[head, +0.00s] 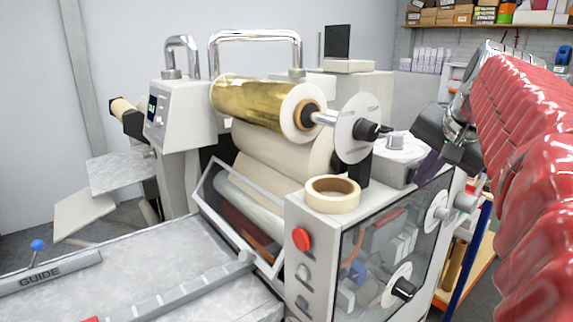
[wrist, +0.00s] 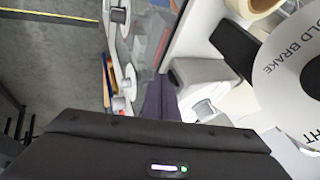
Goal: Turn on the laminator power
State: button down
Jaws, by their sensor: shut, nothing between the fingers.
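The laminator (head: 335,225) is a pale machine with a gold foil roll (head: 250,100) on top. Its front post carries a red button (head: 301,239) with smaller controls (head: 303,272) below. A control box with a small lit display (head: 153,108) stands at its left. A grey box with a round pale knob (head: 403,143) sits at its right rear; it also shows in the wrist view (wrist: 200,75). My gripper (head: 424,172) is shut and empty beside this grey box. In the wrist view its dark fingers (wrist: 160,98) lie just left of the box; contact cannot be told. No power label is readable.
A tape roll (head: 333,194) lies on the laminator's top edge. A foil brake disc (head: 357,128) sticks out near my gripper. A clear side cover (head: 385,245) has knobs projecting from it. The feed table (head: 130,275) fills the front left. Open floor (wrist: 40,60) shows in the wrist view.

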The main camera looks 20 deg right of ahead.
jog(key=shift+r, duration=0.15)
jog(key=shift+r, duration=0.65)
jog(key=shift+s, duration=0.15)
jog(key=s+r, duration=0.6)
jog(key=s, duration=0.4)
jog(key=shift+s+a+r, duration=0.15)
jog(key=shift+s+a, duration=0.15)
jog(key=shift+s, duration=0.05)
jog(key=shift+w, duration=0.1)
